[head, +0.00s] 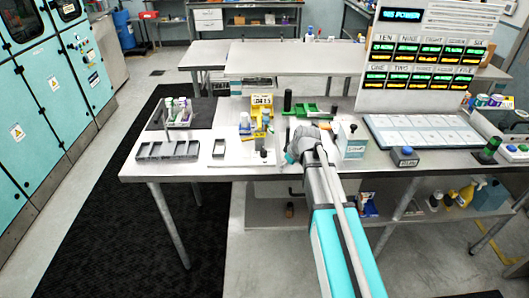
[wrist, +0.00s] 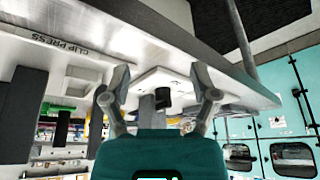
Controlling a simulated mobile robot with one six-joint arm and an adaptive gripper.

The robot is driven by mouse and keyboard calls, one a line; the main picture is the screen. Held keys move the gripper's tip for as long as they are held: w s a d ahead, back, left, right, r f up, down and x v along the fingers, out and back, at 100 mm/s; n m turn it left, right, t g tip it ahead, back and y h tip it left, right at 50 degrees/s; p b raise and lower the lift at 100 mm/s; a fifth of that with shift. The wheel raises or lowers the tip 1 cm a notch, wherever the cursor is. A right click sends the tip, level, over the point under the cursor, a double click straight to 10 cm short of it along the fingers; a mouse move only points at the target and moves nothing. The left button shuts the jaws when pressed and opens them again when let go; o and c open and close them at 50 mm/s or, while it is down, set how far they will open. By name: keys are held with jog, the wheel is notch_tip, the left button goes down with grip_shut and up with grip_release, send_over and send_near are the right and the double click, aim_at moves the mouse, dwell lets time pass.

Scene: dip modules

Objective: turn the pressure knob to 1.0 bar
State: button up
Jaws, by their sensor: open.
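My gripper (head: 301,139) is over the front middle of the workbench (head: 225,172), left of a white and teal box (head: 353,146) with a small dark knob-like part on top. In the wrist view my gripper (wrist: 160,78) has its two fingers spread wide. I cannot tell whether this part is the pressure knob. No scale or bar reading is legible, and my arm hides part of the bench.
A grey compartment tray (head: 168,151), a bottle rack (head: 179,117) and a yellow fixture (head: 262,108) stand to the left. A green holder (head: 307,111) is behind my gripper.

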aim_at(265, 150)
jog(key=shift+w+a, duration=0.1)
jog(key=w+a, duration=0.2)
jog(key=w, duration=0.1)
jog(key=w+a, duration=0.5)
jog(key=w, duration=0.1)
jog(key=shift+a, duration=0.35)
jog(key=shift+a+f+b, duration=0.15)
jog(key=shift+f+b, duration=0.4)
jog(key=shift+w, duration=0.1)
jog(key=shift+c, duration=0.2)
grip_shut()
